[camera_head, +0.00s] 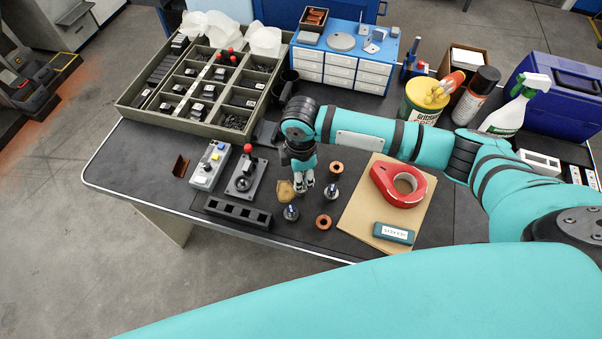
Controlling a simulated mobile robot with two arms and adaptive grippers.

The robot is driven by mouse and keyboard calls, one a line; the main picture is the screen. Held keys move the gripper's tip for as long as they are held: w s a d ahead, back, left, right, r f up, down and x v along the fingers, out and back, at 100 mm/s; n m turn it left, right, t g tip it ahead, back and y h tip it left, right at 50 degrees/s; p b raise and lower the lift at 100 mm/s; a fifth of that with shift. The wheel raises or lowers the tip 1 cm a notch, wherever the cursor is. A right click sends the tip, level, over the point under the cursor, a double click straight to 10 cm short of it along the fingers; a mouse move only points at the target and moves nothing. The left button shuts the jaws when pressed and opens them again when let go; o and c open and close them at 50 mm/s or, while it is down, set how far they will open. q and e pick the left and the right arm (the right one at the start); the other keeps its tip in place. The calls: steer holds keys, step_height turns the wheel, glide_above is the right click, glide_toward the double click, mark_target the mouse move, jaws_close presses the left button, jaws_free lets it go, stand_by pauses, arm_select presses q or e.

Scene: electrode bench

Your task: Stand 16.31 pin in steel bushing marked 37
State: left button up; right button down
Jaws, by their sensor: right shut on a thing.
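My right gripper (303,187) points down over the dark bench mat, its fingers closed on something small. That thing is mostly hidden by the fingers, and I cannot make out its size or any marking. A steel-coloured round piece (331,192) stands just right of the gripper. Another steel-coloured piece (290,213) stands in front of it, slightly left. Two copper-coloured bushings stand nearby, one behind right (336,168) and one in front right (323,222). No number on any piece is legible at this size. My left gripper is not in view.
A tan piece (285,191) lies left of the gripper. A black slotted block (238,213), a red-knobbed fixture (245,178) and a grey switch box (210,167) stand further left. Red tape (382,193) and a teal case (394,233) lie on brown card (355,212) at right.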

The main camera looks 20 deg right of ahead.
steer(key=shift+f, duration=0.95)
steer(key=c, duration=1.1)
jaws_free()
steer(key=shift+r, duration=0.1)
step_height(320, 180, up, 12)
steer(key=shift+f, duration=0.1)
